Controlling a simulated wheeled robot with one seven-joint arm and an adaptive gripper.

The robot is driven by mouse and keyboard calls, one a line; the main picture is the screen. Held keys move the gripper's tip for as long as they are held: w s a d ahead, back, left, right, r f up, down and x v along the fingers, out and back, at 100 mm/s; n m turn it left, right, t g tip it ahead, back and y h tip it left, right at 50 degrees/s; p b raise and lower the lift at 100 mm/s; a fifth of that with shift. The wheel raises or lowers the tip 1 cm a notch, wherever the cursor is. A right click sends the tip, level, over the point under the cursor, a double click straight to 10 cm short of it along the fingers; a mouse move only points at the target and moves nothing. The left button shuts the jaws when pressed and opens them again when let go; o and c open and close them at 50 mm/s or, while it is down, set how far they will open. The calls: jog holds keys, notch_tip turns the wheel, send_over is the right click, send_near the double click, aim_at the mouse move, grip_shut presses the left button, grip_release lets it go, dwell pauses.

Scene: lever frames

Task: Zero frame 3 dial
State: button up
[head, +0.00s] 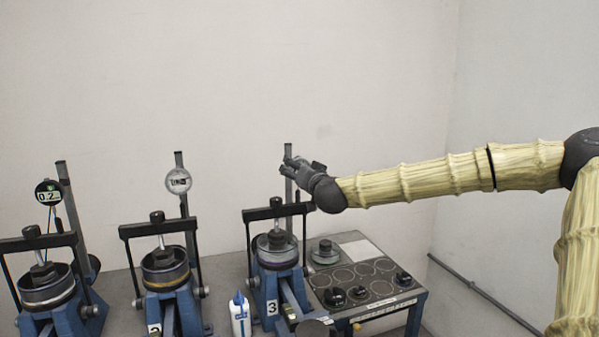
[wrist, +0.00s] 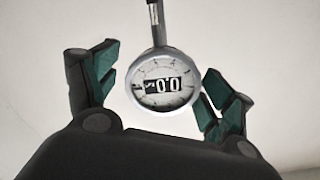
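Frame 3 (head: 271,282), a blue lever frame labelled 3, is the rightmost of the row in the head view. Its upright post (head: 289,150) rises behind my gripper (head: 290,168), which hides its dial in that view. In the wrist view, a round grey dial (wrist: 143,97) hangs from a stem, its dark window showing digits that look like 00; a mark before them is unclear. My gripper also shows in the wrist view (wrist: 160,90). Its green-padded fingers are spread on either side of the dial, apparently without touching it.
Frame 2 (head: 170,308) with a round dial (head: 178,181) and frame 1 (head: 60,322) with a dark dial (head: 48,192) stand left. A white bottle (head: 240,318) stands between frames 2 and 3. A blue-edged stand (head: 412,318) holding weights is right of frame 3.

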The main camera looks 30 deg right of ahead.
jog(key=shift+a, duration=0.15)
jog(key=v, duration=1.1)
jog(key=shift+s, duration=0.35)
dwell(0.6)
jog(key=shift+f, duration=0.1)
dwell(0.4)
